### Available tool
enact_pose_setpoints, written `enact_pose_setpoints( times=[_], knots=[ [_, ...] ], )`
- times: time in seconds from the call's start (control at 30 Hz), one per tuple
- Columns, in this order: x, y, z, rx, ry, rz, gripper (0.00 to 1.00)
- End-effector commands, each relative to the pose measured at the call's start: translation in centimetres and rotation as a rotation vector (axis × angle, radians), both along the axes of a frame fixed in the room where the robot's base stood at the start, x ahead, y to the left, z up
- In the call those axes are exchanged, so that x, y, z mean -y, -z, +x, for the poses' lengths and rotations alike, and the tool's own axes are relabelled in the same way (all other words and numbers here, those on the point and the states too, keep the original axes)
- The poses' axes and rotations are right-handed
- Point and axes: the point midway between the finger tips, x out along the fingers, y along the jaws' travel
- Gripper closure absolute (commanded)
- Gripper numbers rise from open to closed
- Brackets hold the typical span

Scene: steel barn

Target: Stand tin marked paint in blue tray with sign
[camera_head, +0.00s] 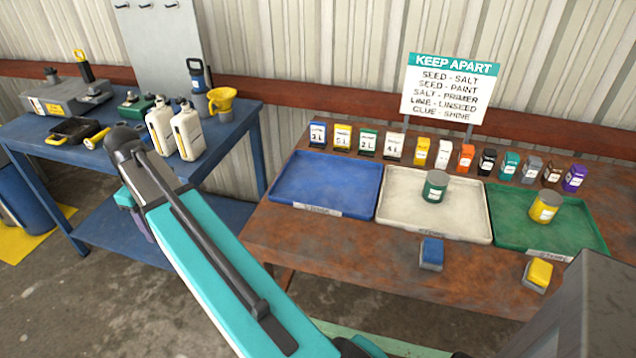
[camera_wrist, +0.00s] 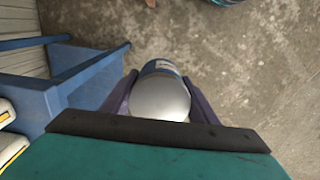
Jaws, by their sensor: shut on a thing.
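My gripper (camera_wrist: 160,88) is shut on a tin (camera_wrist: 160,98) with a plain silver-grey top and a blue side band. The label's words cannot be read. The gripper hangs over the floor beside the blue bench, left of the brown table. In the head view my arm mostly hides it. The blue tray (camera_head: 325,187) lies empty at the left of the table. The sign (camera_head: 450,88) behind reads KEEP APART: seed - salt, seed - paint, salt - primer, lime - linseed, glue - shine.
A white tray (camera_head: 465,215) holds a dark green tin (camera_head: 434,187). A green tray (camera_head: 515,228) holds a yellow tin (camera_head: 545,207). Several small labelled boxes line the trays' back. A blue block (camera_head: 431,254) and a yellow block (camera_head: 538,275) lie in front. White jugs (camera_head: 187,132) stand on the blue bench (camera_head: 230,122).

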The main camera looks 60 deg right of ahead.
Motion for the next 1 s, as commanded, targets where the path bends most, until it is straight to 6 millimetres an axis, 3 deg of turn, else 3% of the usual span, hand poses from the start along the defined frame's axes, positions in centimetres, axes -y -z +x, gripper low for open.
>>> enact_pose_setpoints(
  times=[0.2,0.5,1.0],
  knots=[
    [6.1,-0.3,-3.0,0.0,0.191,0.0,0.79],
    [13.5,-0.6,-7.8,0.0,0.456,0.0,0.79],
    [23.6,-1.1,-17.7,0.001,0.894,-0.001,0.79]
  ],
)
